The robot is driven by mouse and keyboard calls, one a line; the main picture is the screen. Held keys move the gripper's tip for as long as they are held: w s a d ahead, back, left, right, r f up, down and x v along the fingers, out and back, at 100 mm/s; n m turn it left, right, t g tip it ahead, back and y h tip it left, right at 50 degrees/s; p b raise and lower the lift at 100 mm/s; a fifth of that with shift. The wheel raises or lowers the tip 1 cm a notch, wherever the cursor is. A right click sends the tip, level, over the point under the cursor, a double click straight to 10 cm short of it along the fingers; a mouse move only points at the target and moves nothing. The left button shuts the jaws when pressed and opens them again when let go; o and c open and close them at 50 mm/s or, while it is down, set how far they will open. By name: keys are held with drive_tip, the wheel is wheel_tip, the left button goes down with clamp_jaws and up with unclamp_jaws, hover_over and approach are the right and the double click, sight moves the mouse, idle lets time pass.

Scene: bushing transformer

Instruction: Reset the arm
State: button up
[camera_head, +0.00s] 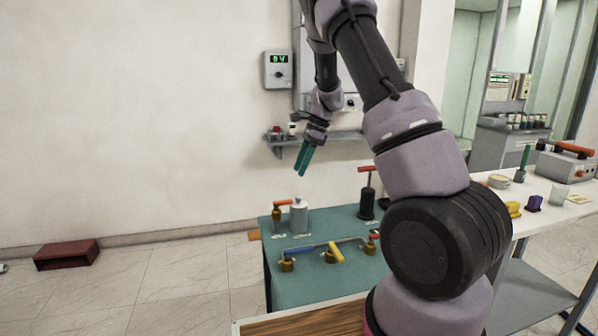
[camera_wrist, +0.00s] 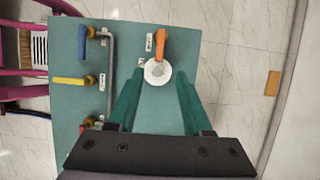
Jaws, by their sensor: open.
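My gripper (camera_head: 304,160) hangs from my raised, bent arm in the head view, above the back left of a teal table (camera_head: 310,286). Its teal fingers point down and hold nothing. In the wrist view my gripper (camera_wrist: 158,105) is open, its two fingers apart, with a white round-topped cylinder (camera_wrist: 158,72) below and between them. That white cylinder also stands upright on the table in the head view (camera_head: 299,217), apart from the fingers. Part of the table is hidden behind my arm.
An orange-handled valve (camera_head: 277,216) stands beside the cylinder. A pipe with blue and yellow handles (camera_head: 336,252) lies nearer the front. A black device with a red handle (camera_head: 367,205) stands behind. A wall shelf (camera_head: 340,136) and a 0 V meter (camera_head: 278,70) are behind my gripper.

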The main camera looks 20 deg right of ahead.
drive_tip(key=s+r+n+t, duration=0.3)
drive_tip(key=s+r+n, duration=0.4)
drive_tip(key=s+r, duration=0.95)
drive_tip(key=s+r+n+t+h, duration=0.2)
drive_tip(key=s+r+n+t, duration=0.2)
drive_tip(key=s, duration=1)
wheel_tip(320, 180, up, 3)
drive_tip(key=n, duration=0.2)
drive_tip(key=shift+s+a+f+n, duration=0.15)
drive_tip(key=shift+s+n, duration=0.25)
